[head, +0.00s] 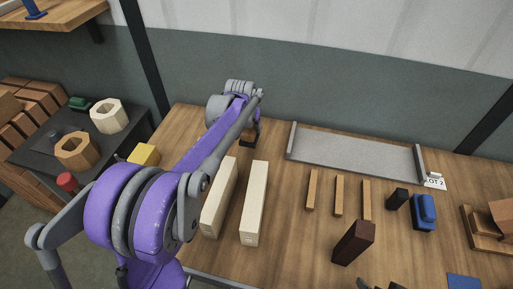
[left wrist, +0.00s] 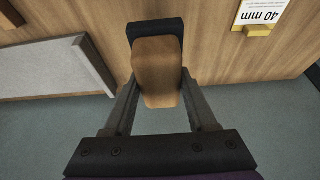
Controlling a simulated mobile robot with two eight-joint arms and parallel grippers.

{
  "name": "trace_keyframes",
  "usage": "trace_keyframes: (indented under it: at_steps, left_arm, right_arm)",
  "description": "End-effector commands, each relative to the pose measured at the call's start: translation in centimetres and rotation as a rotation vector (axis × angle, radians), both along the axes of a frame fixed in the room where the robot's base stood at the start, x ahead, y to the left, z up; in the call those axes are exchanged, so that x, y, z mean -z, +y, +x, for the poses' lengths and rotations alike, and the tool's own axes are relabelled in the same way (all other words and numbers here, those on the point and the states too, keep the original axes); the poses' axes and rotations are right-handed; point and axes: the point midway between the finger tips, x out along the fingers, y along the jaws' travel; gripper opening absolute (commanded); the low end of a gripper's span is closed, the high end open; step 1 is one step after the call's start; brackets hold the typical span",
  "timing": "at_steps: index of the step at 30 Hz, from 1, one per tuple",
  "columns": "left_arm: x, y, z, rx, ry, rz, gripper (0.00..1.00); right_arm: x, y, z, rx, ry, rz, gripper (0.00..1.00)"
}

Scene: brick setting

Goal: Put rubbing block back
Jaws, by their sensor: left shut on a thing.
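My left gripper (left wrist: 158,88) is shut on the rubbing block (left wrist: 158,75), a brown wooden piece with a dark part at its far end. In the head view the block (head: 249,141) shows only in part, dark and brown, by the back edge of the wooden bench (head: 285,205). My purple arm hides most of the left gripper there. Whether the block touches the bench I cannot tell. Dark tips at the bottom edge of the head view may be my right gripper (head: 380,284); their opening is unclear.
Two long pale bars (head: 254,203) lie near my left arm. A grey tray (head: 355,155) stands at the back. Several thin wooden strips (head: 339,195), a dark upright block (head: 353,242) and a blue item (head: 424,212) are to the right. A "40 mm" card (left wrist: 260,12) shows in the wrist view.

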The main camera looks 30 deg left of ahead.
Motion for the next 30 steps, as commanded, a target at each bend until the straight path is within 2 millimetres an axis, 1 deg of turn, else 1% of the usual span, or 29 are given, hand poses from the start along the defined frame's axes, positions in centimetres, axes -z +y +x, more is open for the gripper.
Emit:
trace_keyframes:
  at_steps: [1, 3, 6, 11, 18, 20, 26, 30]
  left_arm:
    - [1.1, 0.0, 0.0, 0.000, 0.000, 0.000, 0.00]
    - [2.5, 0.0, 0.0, 0.000, 0.000, 0.000, 0.00]
    - [3.9, 0.0, 0.0, 0.000, 0.000, 0.000, 0.00]
    - [5.1, 0.0, 0.0, 0.000, -0.001, 0.000, 0.00]
    - [8.2, -0.1, 0.0, 0.000, 0.000, 0.000, 0.00]
    - [8.5, -0.1, 0.0, 0.000, -0.001, 0.000, 0.00]
    - [8.5, -0.1, 0.0, 0.000, 0.000, 0.000, 0.00]
    - [8.9, -0.1, 0.0, 0.000, 0.000, 0.000, 0.00]
  right_arm:
    - [0.1, 0.0, 0.0, 0.000, 0.001, 0.000, 1.00]
    - [0.2, 0.0, -0.1, 0.000, 0.001, 0.000, 1.00]
    - [0.3, 0.0, -0.1, 0.000, 0.001, 0.000, 1.00]
    - [0.3, 0.0, -0.1, 0.000, 0.001, 0.000, 1.00]
    - [0.5, 0.0, -0.1, 0.000, 0.002, 0.000, 1.00]
    - [0.5, 0.0, -0.1, 0.000, 0.002, 0.000, 1.00]
    - [0.5, 0.0, -0.1, 0.000, 0.002, 0.000, 1.00]
    - [0.9, 0.0, -0.2, 0.000, 0.004, 0.000, 1.00]
